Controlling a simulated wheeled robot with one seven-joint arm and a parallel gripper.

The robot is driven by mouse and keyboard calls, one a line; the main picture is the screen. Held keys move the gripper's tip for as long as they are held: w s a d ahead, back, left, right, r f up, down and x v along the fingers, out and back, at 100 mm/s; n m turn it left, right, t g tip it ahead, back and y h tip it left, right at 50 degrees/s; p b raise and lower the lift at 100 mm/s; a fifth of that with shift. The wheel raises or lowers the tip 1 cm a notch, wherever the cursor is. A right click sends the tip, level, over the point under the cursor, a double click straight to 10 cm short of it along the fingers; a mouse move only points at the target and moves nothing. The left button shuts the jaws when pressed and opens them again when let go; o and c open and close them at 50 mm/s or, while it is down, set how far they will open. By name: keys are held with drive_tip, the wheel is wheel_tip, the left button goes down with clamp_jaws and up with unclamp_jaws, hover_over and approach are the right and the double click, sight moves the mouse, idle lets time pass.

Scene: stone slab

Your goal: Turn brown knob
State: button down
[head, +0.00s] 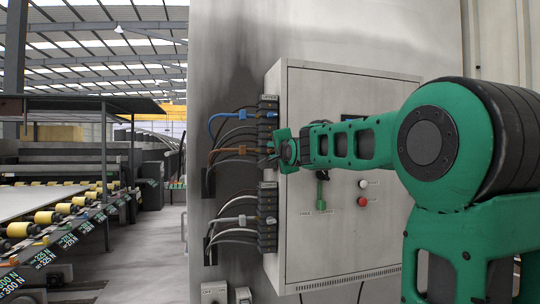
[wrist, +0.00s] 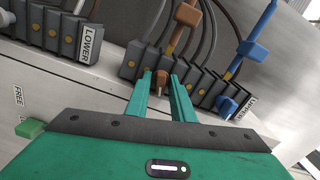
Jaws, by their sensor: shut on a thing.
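The brown knob (wrist: 160,82) is at the foot of the dark terminal block row marked UPPER, seen in the wrist view. My gripper (wrist: 162,86) has its two green fingers on either side of the knob, shut on it. In the head view, my gripper (head: 279,146) reaches the left side of the grey cabinet (head: 345,235), at the upper block row (head: 267,112). The knob cannot be made out in the head view. A brown cable clip (wrist: 187,14) shows above the knob in the wrist view.
A blue plug (wrist: 227,105) sits to the right in the same row. The LOWER block row (head: 267,218) is below, with grey cables. The cabinet front has a green lever (head: 321,188), a white button (head: 362,183) and a red button (head: 362,201). A conveyor (head: 60,215) stands far left.

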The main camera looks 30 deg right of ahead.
drive_tip(key=shift+f, duration=0.35)
drive_tip(key=c, duration=1.8)
unclamp_jaws()
drive_tip(key=shift+r, duration=0.1)
drive_tip(key=shift+r, duration=0.15)
drive_tip(key=v, duration=1)
drive_tip(key=shift+s+a, duration=0.1)
drive_tip(key=shift+s, duration=0.15)
